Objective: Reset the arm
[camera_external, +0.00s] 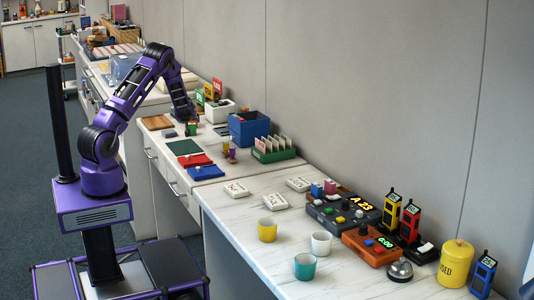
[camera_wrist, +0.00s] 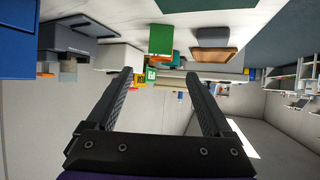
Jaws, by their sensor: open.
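My purple arm rises from its column at the left in the external view and bends over the far part of the counter. My gripper (camera_external: 191,121) is at the arm's lower end, close to a small green object (camera_external: 191,129) on the counter; I cannot tell whether they touch. In the wrist view my gripper (camera_wrist: 160,80) has its two dark fingers wide apart with nothing held between them. A green block (camera_wrist: 161,39) shows beyond the fingertips there, and the room appears upside down.
A blue bin (camera_external: 248,128) and a green card holder (camera_external: 273,150) stand right of my gripper. A red mat (camera_external: 196,160) and a dark green mat (camera_external: 184,147) lie nearer. A wall runs behind.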

